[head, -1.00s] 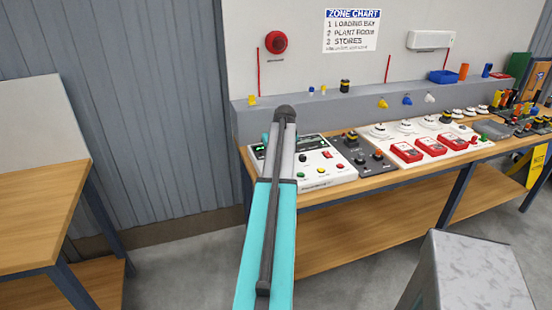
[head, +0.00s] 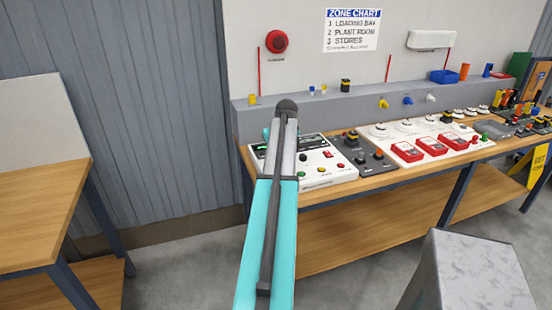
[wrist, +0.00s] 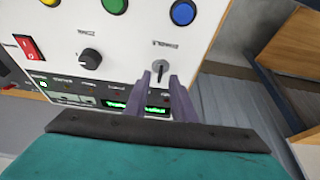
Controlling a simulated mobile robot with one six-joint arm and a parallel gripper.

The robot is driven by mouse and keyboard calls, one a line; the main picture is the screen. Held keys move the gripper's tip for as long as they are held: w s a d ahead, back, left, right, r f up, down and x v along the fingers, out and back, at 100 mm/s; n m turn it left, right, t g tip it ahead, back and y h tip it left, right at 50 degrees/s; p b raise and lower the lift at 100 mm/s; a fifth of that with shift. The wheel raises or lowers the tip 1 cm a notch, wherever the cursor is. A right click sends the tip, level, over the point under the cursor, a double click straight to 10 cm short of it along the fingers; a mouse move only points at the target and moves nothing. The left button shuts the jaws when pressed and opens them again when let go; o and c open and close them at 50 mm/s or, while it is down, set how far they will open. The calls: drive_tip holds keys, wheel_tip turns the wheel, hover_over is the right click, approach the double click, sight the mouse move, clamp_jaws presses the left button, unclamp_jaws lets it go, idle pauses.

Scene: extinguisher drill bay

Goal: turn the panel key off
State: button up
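The white control panel (head: 318,184) sits at the left end of the workbench. It also fills the upper left of the wrist view (wrist: 135,45). The panel key (wrist: 160,68) is a small silver key in a round switch, below the blue button in the wrist view. My gripper (wrist: 160,76) is open, with its two dark fingers pointing at the panel. The fingertips lie on either side of the key, with gaps showing. I cannot tell whether they reach around it.
Near the key are a black knob (wrist: 90,57), a red rocker switch (wrist: 28,47), a green button (wrist: 115,5), a blue button (wrist: 183,12) and lit green displays (wrist: 156,110). A dark switch box (head: 362,156) stands right of the panel, then red call points (head: 407,151).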

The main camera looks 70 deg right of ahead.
drive_tip(key=b+v, duration=0.2)
drive_tip(key=v, duration=0.9)
drive_tip(key=shift+a+r, duration=0.15)
drive_tip(key=shift+r, duration=0.15)
drive_tip(key=shift+s, duration=0.15)
